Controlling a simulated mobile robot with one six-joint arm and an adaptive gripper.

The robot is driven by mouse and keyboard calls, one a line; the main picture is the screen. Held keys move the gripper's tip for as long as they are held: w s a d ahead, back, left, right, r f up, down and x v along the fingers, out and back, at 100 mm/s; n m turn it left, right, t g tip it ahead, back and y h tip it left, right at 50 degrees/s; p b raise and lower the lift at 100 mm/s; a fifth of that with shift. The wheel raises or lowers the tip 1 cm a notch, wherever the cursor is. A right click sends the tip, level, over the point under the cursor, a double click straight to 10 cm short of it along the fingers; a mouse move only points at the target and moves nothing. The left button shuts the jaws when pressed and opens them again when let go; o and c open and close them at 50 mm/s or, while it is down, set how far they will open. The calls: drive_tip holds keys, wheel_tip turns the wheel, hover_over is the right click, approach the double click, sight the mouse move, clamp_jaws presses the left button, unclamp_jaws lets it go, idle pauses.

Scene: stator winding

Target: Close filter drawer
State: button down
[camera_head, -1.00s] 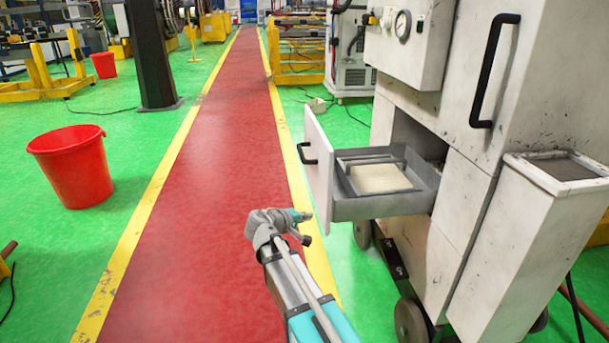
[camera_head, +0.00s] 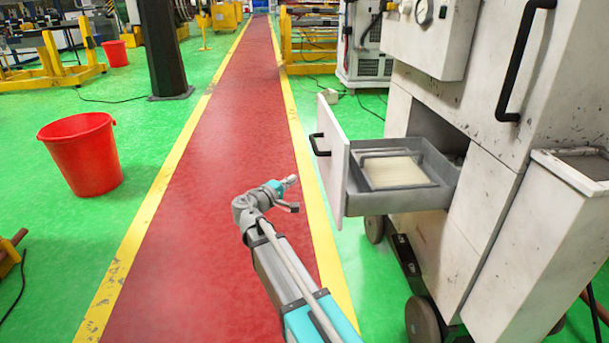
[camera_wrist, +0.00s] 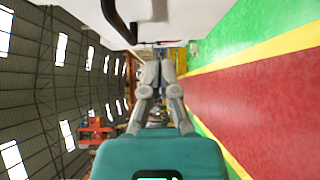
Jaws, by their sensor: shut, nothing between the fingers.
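The filter drawer (camera_head: 400,200) sticks out to the left from the white machine cabinet, pulled open. A pale rectangular filter (camera_head: 393,171) lies in its grey tray. The drawer's white front panel (camera_head: 336,150) carries a black handle (camera_head: 318,145) on its left face. My gripper (camera_head: 292,180) is shut and empty, to the left of the drawer front and apart from it, over the red walkway. In the wrist view my gripper's fingers (camera_wrist: 158,72) are together, and the black handle (camera_wrist: 116,18) and white panel (camera_wrist: 165,15) show at the top.
The white cabinet (camera_head: 480,190) on wheels fills the right side, with a long black door handle (camera_head: 522,65) above. The red walkway (camera_head: 200,180) is clear.

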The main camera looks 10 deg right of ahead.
sight(328, 164)
drive_tip(key=x, duration=0.7)
drive_tip(key=s+d+x, duration=0.1)
drive_tip(key=x, duration=0.3)
drive_tip(key=shift+d, duration=1.05)
drive_tip(key=shift+d+f, duration=0.1)
